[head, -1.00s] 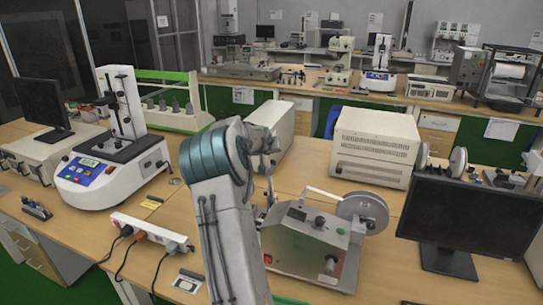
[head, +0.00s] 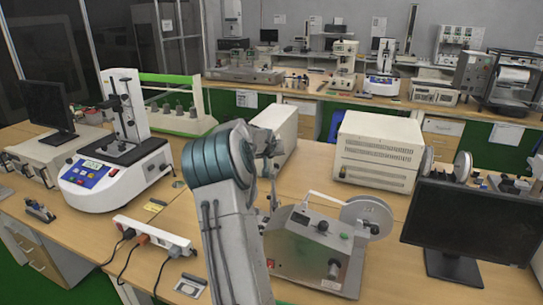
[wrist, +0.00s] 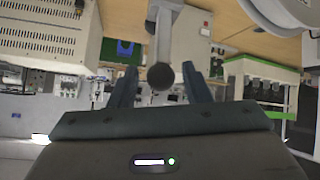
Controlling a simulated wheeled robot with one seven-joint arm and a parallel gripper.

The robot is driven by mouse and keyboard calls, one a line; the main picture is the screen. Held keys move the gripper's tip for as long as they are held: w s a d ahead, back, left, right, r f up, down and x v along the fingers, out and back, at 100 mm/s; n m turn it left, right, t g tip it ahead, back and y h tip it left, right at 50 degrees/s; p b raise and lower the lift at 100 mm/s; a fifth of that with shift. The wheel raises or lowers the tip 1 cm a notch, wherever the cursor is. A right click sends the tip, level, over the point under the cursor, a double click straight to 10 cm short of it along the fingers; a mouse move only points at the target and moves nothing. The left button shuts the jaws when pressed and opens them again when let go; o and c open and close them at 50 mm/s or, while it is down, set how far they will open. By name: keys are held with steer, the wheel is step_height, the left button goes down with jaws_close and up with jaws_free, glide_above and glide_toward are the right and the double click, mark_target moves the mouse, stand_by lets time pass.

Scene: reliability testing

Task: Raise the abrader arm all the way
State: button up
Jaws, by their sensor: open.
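The abrader (head: 310,248), a grey metal box with knobs and a pale wheel (head: 368,215), stands on the near bench right of my arm. A thin pale bar, which looks like its arm (head: 328,202), slopes along its top towards the wheel. In the upside-down wrist view, my gripper (wrist: 160,72) is open. A grey bar (wrist: 166,25) with a dark round end (wrist: 161,76) shows between the two fingers, with gaps on both sides; it may be the abrader arm. In the head view my own arm hides the gripper.
A monitor (head: 470,222) stands to the right of the abrader. A cream box (head: 378,150) is behind it. A white tester (head: 115,175) and a power strip (head: 155,236) are to the left.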

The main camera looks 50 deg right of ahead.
steer(key=b+v, duration=0.2)
steer(key=v, duration=1.1)
steer(key=shift+d, duration=0.1)
steer(key=s+a+f+n+y, duration=0.1)
steer(key=s+a+y, duration=0.1)
steer(key=a, duration=0.8)
steer(key=s+a+f+n+y, duration=0.2)
steer(key=s+a+y, duration=0.1)
steer(key=a, duration=0.7)
steer(key=s+a+f+n+y, duration=0.1)
steer(key=s+a+y, duration=0.1)
steer(key=a, duration=0.8)
steer(key=s+a+f+n+g, duration=0.1)
steer(key=s+a+f+n, duration=0.1)
steer(key=s+a, duration=0.5)
steer(key=s+a+f+n+g+y, duration=0.1)
steer(key=s+a+f+n, duration=0.1)
steer(key=s+a, duration=0.5)
steer(key=shift+s+a+f+n, duration=0.3)
steer(key=shift+s+f+n, duration=0.15)
steer(key=shift+s, duration=0.6)
